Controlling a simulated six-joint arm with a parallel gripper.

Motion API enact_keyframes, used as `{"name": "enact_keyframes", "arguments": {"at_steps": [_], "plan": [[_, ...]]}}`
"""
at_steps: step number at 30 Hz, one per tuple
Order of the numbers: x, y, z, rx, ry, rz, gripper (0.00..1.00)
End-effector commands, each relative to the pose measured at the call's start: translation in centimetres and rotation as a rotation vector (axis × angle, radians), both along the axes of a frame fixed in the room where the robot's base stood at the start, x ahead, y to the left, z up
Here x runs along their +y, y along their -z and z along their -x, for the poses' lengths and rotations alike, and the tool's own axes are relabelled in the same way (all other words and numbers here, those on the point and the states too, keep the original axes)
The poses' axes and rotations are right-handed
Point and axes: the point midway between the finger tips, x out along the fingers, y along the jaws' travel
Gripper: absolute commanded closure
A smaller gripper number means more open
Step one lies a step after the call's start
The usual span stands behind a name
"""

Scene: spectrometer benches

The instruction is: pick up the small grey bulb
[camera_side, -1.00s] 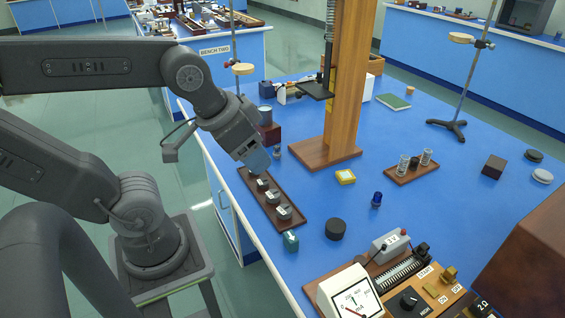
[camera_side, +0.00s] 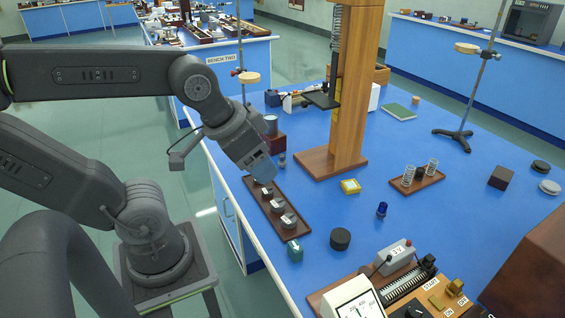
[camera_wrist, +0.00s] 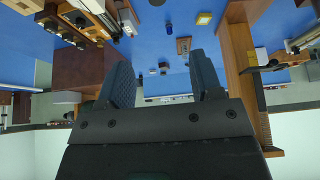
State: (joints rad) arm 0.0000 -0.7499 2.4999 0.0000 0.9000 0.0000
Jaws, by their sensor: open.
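The small grey bulb (camera_side: 282,160) stands upright on the blue bench, close to the right of my gripper (camera_side: 264,174) in the side view. My gripper points down and right over the far end of a dark wooden tray (camera_side: 262,208) that holds several grey weights. In the wrist view my gripper (camera_wrist: 160,62) shows two fingers spread apart with nothing between them. I cannot make out the grey bulb in the wrist view. A dark blue bulb (camera_side: 382,209) stands further right on the bench.
A tall wooden stand (camera_side: 352,100) rises right of the grey bulb. A dark red block (camera_side: 275,143) is behind the bulb. A green weight (camera_side: 294,250) and black cylinder (camera_side: 340,239) stand nearer. The bench between the tray and yellow box (camera_side: 350,186) is clear.

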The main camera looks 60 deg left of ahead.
Motion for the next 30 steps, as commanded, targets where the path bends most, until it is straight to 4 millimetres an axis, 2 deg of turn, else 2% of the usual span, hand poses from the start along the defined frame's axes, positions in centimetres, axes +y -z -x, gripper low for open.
{"name": "enact_keyframes", "arguments": {"at_steps": [5,8,13,17,23,26,30], "plan": [[0.2,0.0,-0.5,0.008,0.013,-0.018,0.4],[1.1,0.1,-2.0,0.036,0.058,-0.075,0.4],[3.8,1.3,-6.9,0.128,0.222,-0.246,0.4],[6.5,3.2,-10.8,0.215,0.378,-0.374,0.4],[11.1,8.0,-16.3,0.363,0.651,-0.529,0.4],[13.5,11.2,-18.5,0.438,0.797,-0.587,0.4],[16.9,16.5,-20.9,0.54,1.019,-0.645,0.4]]}}
